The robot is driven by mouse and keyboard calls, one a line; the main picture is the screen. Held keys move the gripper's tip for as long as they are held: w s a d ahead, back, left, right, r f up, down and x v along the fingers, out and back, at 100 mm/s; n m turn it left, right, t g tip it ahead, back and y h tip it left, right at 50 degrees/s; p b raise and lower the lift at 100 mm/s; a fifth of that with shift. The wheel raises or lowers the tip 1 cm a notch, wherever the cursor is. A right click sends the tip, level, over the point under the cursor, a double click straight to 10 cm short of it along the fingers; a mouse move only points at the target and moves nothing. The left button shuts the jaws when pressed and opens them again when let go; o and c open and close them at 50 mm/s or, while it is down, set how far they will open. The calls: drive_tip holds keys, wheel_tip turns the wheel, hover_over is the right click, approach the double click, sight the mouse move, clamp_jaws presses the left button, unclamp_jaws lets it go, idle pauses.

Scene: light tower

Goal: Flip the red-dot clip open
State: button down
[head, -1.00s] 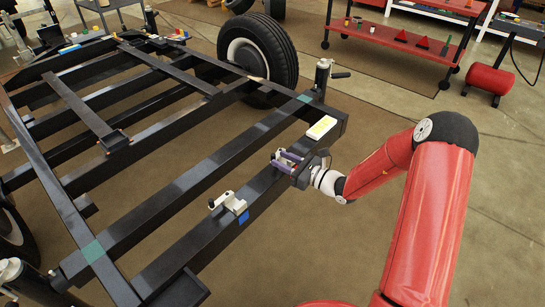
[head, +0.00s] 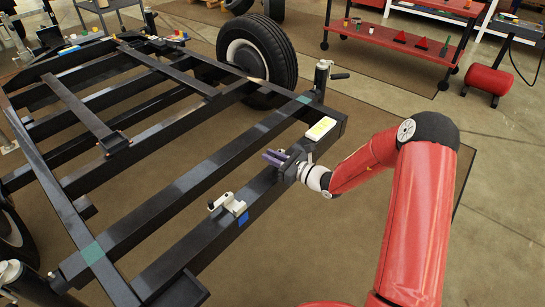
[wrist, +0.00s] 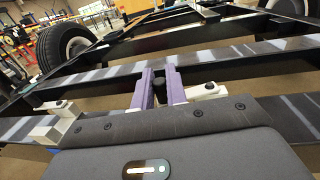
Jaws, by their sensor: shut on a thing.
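I see no red dot on either.
The black ladder-like frame (head: 190,195) fills the left and middle. A crank jack (head: 322,75) and a tire (head: 258,60) stand behind. A red cart (head: 400,40) is farther off.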

drive_tip(key=shift+a, duration=0.1)
drive_tip(key=shift+w+a+m+t+h+b, duration=0.1)
drive_tip(key=shift+a+m+t+h+b, duration=0.15)
drive_tip(key=shift+m+t+h, duration=0.25)
drive_tip(key=shift+w+a+m+t+h+b, duration=0.1)
drive_tip(key=shift+a+m+t+h+b, duration=0.15)
drive_tip(key=shift+m+t, duration=0.3)
drive_tip(key=shift+w+a+m+t+h, duration=0.1)
drive_tip(key=shift+w+m+t+h, duration=0.15)
drive_tip(key=shift+m+t+h, duration=0.45)
drive_tip(key=c, duration=1.5)
unclamp_jaws()
